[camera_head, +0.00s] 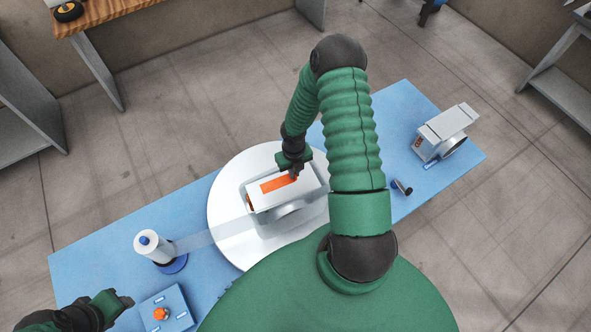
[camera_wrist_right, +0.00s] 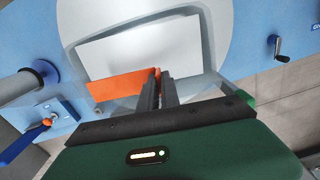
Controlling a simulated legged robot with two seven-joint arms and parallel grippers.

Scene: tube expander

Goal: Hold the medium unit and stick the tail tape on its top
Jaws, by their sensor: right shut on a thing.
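The medium unit, a pale box (camera_head: 310,181), sits on a white round turntable (camera_head: 228,222) in the head view; its white top also shows in the wrist view (camera_wrist_right: 140,48). An orange tail tape (camera_head: 270,186) lies along or just above that top; I cannot tell if it is fully pressed down. My right gripper (camera_head: 294,176) is at the tape's right end. In the wrist view its fingers are shut on the end of the orange strip (camera_wrist_right: 115,86). My left gripper (camera_head: 122,302) is at the lower left, away from the unit; its jaws are unclear.
A film roll (camera_head: 150,247) stands on the blue table (camera_head: 90,252), with a translucent film (camera_head: 215,235) reaching the unit. A blue block with an orange knob (camera_head: 162,313) is in front. A second grey unit (camera_head: 447,125) and a small crank (camera_head: 402,187) are at right.

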